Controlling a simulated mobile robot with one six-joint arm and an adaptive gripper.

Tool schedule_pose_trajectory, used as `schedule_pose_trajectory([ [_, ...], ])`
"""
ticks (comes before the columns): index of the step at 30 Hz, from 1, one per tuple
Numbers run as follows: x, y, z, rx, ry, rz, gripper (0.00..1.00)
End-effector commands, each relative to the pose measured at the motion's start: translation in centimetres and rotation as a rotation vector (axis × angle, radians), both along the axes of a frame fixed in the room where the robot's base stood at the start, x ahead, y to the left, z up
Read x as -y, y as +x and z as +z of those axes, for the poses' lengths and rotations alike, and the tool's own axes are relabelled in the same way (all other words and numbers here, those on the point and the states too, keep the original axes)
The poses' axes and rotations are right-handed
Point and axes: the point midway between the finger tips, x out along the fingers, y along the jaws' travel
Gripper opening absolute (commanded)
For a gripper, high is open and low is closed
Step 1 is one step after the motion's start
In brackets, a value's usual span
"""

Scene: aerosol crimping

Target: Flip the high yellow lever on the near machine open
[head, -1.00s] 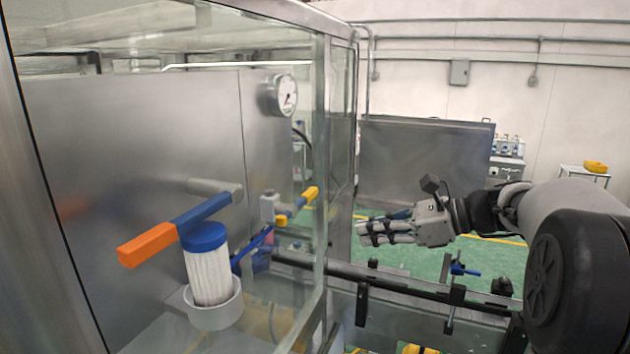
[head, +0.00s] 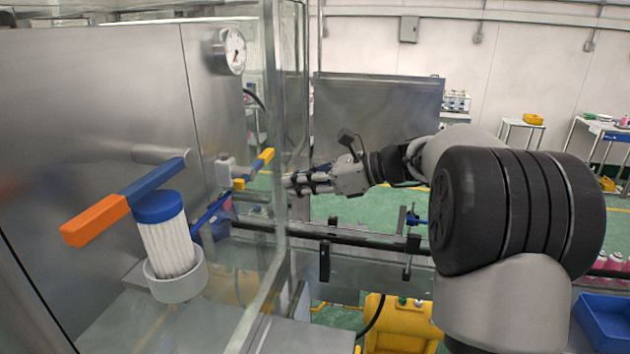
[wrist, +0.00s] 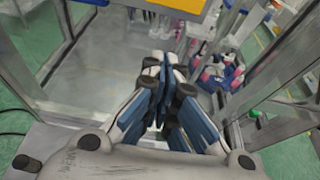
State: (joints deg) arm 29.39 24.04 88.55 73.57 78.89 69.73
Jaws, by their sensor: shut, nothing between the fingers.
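A yellow-tipped lever (head: 263,160) on a grey valve body sits behind the glass in the head view, beyond the larger blue lever with the orange handle (head: 95,220). A small yellow part (head: 239,184) shows just below it. My gripper (head: 288,183) is shut and empty, pointing left at the glass cabinet's edge. Its fingertips look a little right of and below the yellow lever, apart from it in the picture; the depth gap is unclear. In the wrist view the shut fingers (wrist: 165,65) point up the frame, and a yellow piece (wrist: 180,4) is cut off at the top edge.
Glass panes and a metal post (head: 293,120) stand beside my fingers. A white filter with a blue cap (head: 166,235) stands in the cabinet. A dark rail (head: 345,240) with clamps runs below my gripper. A blue bin (head: 605,320) is at lower right.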

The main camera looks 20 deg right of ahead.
Motion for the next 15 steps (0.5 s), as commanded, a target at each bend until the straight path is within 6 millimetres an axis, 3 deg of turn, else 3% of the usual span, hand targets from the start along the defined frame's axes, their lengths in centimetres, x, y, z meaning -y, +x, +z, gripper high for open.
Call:
schedule_pose_trajectory([
  [5,-3.1,1.9,-1.4,-0.002,0.001,0.003,0.0],
  [9,-2.6,1.8,1.4,0.003,-0.001,-0.001,0.0],
  [15,-2.6,1.8,2.7,0.0,-0.001,-0.001,0.0],
])
